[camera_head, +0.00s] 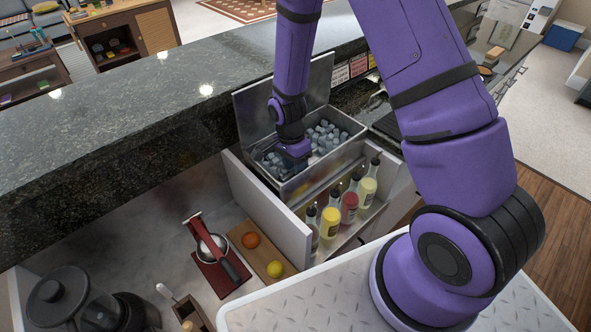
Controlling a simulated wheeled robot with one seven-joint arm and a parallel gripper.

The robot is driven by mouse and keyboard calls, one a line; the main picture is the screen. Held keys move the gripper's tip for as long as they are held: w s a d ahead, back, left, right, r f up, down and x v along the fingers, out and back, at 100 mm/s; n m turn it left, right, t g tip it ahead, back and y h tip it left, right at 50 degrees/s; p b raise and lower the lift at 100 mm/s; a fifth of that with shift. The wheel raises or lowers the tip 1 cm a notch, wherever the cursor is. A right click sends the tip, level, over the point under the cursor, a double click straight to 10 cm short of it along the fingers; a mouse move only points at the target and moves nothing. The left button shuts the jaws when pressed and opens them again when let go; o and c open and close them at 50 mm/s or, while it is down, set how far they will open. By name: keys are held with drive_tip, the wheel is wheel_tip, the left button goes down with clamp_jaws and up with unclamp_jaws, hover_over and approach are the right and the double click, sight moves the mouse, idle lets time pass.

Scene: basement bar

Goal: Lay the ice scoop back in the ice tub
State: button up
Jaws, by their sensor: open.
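The ice tub (337,168) is a steel, rectangular bin set in the bar, with its lid (262,112) raised at the back. Grey-blue ice cubes (327,137) lie in it, most visible on the right side. My gripper (294,163) reaches down into the left part of the tub, over the ice. Its jaws are open, though the fingertips are small and partly hidden here. I cannot clearly make out the ice scoop; any scoop under or beside my gripper is hidden by it.
Bottles with dark pourers (349,205) stand in a rack in front of the tub. A dark stone bar top (130,100) runs behind. Left of the rack are a red citrus press (215,262), a board (244,236) with an orange and a lemon, and a dark jug (62,295).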

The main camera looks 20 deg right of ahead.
drive_tip(key=s+d+r+n+t, duration=0.2)
drive_tip(key=r+n, duration=0.1)
drive_tip(key=r, duration=1.2)
drive_tip(key=s+d+r+n+t, duration=0.1)
drive_tip(key=s+d+r+n, duration=0.15)
drive_tip(key=r, duration=1.25)
drive_tip(key=s+d+r+n+t, duration=0.1)
drive_tip(key=s+r+n+t, duration=0.1)
drive_tip(key=s+r+n, duration=0.2)
drive_tip(key=s+d+r+n+t, duration=0.1)
drive_tip(key=s+r+n, duration=0.4)
drive_tip(key=s, duration=0.8)
drive_tip(key=shift+d+r+t, duration=0.25)
drive_tip(key=shift+r+t, duration=0.45)
drive_tip(key=shift+r, duration=0.7)
